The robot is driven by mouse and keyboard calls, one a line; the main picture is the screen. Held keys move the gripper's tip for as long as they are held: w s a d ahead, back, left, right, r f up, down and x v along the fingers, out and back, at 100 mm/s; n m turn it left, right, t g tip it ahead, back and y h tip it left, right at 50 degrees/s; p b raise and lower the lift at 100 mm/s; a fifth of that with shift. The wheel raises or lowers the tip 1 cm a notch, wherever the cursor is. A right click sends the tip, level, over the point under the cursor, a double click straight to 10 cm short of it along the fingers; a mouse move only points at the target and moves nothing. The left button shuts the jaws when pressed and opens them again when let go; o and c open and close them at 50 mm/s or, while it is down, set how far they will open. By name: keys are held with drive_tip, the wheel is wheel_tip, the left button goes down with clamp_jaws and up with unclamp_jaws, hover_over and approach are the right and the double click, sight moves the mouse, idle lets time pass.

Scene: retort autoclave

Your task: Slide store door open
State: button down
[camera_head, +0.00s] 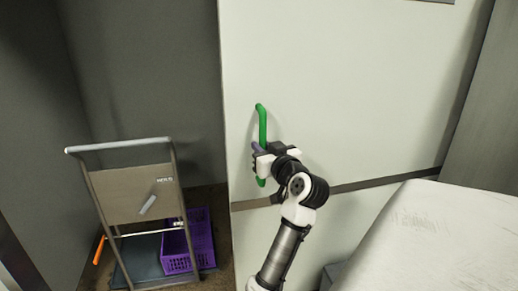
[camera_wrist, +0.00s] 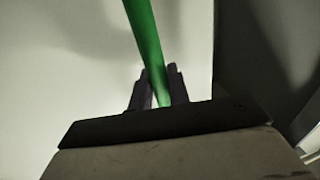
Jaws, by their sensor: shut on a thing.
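The store door (camera_head: 340,90) is a large pale panel with a dark horizontal strip. A green vertical bar handle (camera_head: 262,125) stands near its left edge. My gripper (camera_head: 258,150) is at the handle's middle to lower part, with my arm reaching up from below. In the wrist view, the green handle (camera_wrist: 147,45) runs down between the two dark fingers of my gripper (camera_wrist: 160,90), which are shut on it. To the left of the door's edge, a grey recess shows in the head view. The lower part of the handle is partly hidden by my gripper.
A trolley (camera_head: 130,190) with a grey push bar stands at the left, carrying a purple crate (camera_head: 203,240). An orange piece (camera_head: 99,250) is beside it. A pale, scuffed surface (camera_head: 450,240) fills the lower right, close to my arm.

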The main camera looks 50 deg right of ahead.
drive_tip(key=shift+r, duration=0.1)
drive_tip(key=c, duration=1.4)
unclamp_jaws()
drive_tip(key=shift+d, duration=0.15)
drive_tip(key=b+v, duration=0.3)
drive_tip(key=v, duration=1)
drive_tip(key=shift+s+a+b, duration=0.2)
drive_tip(key=shift+s+b, duration=0.15)
